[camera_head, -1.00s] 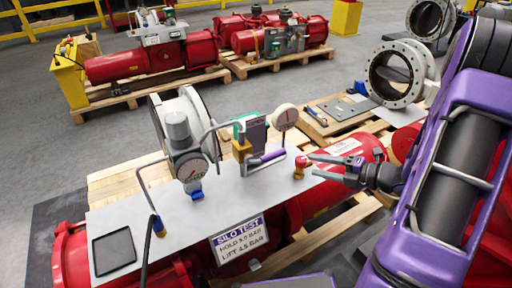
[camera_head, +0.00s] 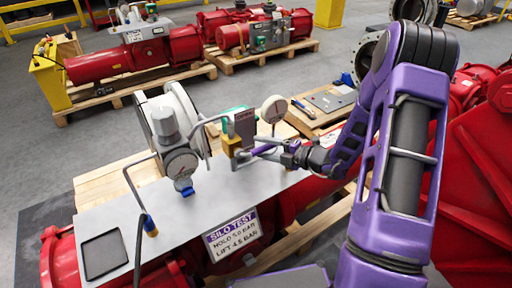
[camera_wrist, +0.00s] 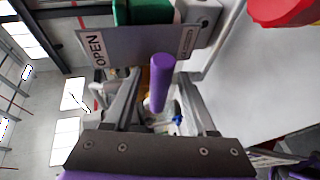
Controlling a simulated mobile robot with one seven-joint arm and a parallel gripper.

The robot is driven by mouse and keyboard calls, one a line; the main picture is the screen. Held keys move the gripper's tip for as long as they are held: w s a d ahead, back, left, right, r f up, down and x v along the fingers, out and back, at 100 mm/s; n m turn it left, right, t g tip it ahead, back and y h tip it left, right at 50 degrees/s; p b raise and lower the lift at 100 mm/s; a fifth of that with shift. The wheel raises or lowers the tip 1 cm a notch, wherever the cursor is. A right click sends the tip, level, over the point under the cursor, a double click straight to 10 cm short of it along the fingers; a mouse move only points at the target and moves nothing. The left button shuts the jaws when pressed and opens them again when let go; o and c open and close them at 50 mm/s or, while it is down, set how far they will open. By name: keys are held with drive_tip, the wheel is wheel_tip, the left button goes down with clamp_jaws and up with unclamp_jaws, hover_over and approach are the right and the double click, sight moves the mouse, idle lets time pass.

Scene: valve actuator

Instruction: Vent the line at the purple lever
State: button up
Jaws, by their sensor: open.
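The purple lever (camera_head: 264,150) sticks out from the valve with a green body (camera_head: 240,121) and a brass block on the grey plate. In the wrist view the lever (camera_wrist: 162,80) stands between the two fingers of my open gripper (camera_wrist: 157,88), with gaps visible on both sides. In the head view my gripper (camera_head: 278,155) is at the lever's right end and partly covers it. A grey label plate reading "OPEN" (camera_wrist: 97,48) shows behind the lever in the wrist view.
A sign (camera_head: 232,236) reads "SILO TEST", hold 5.0 bar, lift 4.5 bar.

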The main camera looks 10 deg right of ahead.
drive_tip(key=shift+x, duration=1.55)
drive_tip(key=shift+d, duration=0.1)
drive_tip(key=shift+c, duration=0.4)
clamp_jaws()
